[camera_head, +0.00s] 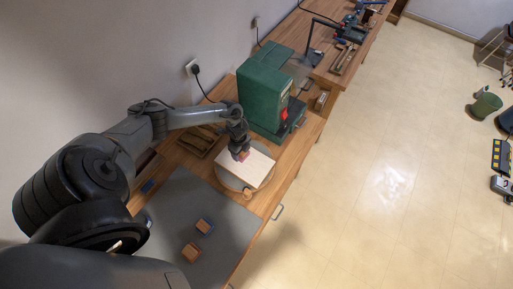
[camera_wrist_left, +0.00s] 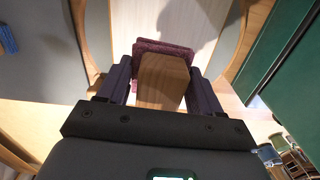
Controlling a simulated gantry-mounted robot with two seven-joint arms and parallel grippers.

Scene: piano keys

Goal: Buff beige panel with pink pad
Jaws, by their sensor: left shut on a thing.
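The beige panel (camera_head: 250,168) lies on a round grey disc (camera_head: 224,178) on the workbench; it also shows in the left wrist view (camera_wrist_left: 160,18). My left gripper (camera_head: 240,152) is over the panel's far left part. In the left wrist view my left gripper (camera_wrist_left: 160,72) is shut on a wooden block (camera_wrist_left: 162,85) with the pink pad (camera_wrist_left: 165,47) at its far end. The pad faces the panel; whether it touches it I cannot tell. My right gripper is not in view.
A green machine (camera_head: 263,101) stands just behind the panel. A blue-padded block (camera_head: 205,225) and an orange-brown block (camera_head: 191,251) lie on the grey mat (camera_head: 178,205) in front. A wooden tray (camera_head: 199,142) is by the wall. The mat has free room.

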